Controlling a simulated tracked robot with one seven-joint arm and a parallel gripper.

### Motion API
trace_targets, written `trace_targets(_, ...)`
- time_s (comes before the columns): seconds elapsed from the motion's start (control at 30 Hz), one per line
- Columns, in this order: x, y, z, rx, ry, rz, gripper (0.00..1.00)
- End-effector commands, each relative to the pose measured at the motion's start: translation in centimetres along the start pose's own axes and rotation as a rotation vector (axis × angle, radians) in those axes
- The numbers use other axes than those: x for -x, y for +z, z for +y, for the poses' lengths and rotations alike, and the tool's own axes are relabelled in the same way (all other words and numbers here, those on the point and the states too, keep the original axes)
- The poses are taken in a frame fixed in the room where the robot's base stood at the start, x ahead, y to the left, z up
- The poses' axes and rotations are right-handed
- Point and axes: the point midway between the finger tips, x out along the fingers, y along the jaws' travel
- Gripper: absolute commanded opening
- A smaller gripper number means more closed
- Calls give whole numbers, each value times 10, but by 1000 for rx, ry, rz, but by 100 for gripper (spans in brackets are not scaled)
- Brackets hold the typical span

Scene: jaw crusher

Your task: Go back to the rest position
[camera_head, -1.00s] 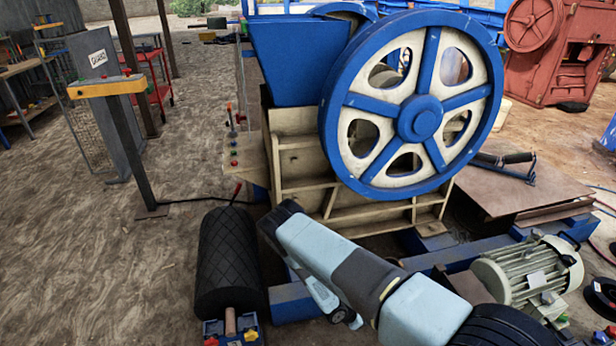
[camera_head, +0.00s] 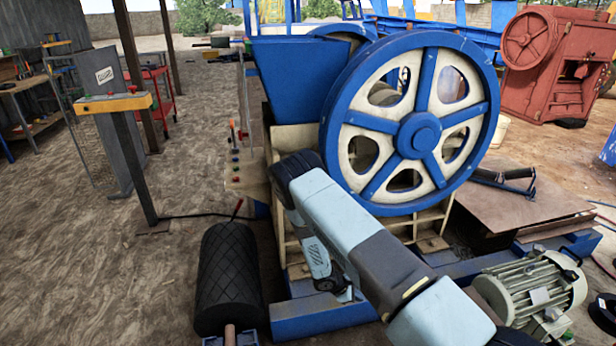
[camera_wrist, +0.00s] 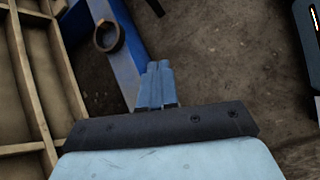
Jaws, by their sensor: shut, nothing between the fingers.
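My arm reaches up in front of the jaw crusher (camera_head: 292,140), below and left of its big blue and cream flywheel (camera_head: 418,133). The gripper itself is hidden behind my arm in the head view. In the wrist view, my gripper (camera_wrist: 156,68) shows as two blue-grey fingers pressed together, with nothing between them. It points past the crusher's blue base beam (camera_wrist: 112,55) toward the brown ground. The crusher's cream ribbed frame (camera_wrist: 62,62) fills the left of the wrist view. I see no contact between the fingers and anything.
A yellow-topped control post (camera_head: 114,103) stands at left. Open ground (camera_head: 70,270) lies left of the roller. A dark ring (camera_wrist: 109,37) is near the beam.

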Motion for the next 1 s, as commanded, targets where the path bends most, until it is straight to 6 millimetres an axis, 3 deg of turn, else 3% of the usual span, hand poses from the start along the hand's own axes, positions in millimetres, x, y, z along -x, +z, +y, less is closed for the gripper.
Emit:
trace_targets(0.2,59,39,43,-161,-22,31,0)
trace_targets(0.5,133,101,85,-365,-60,76,0)
trace_targets(1.0,246,220,115,-678,-134,168,0)
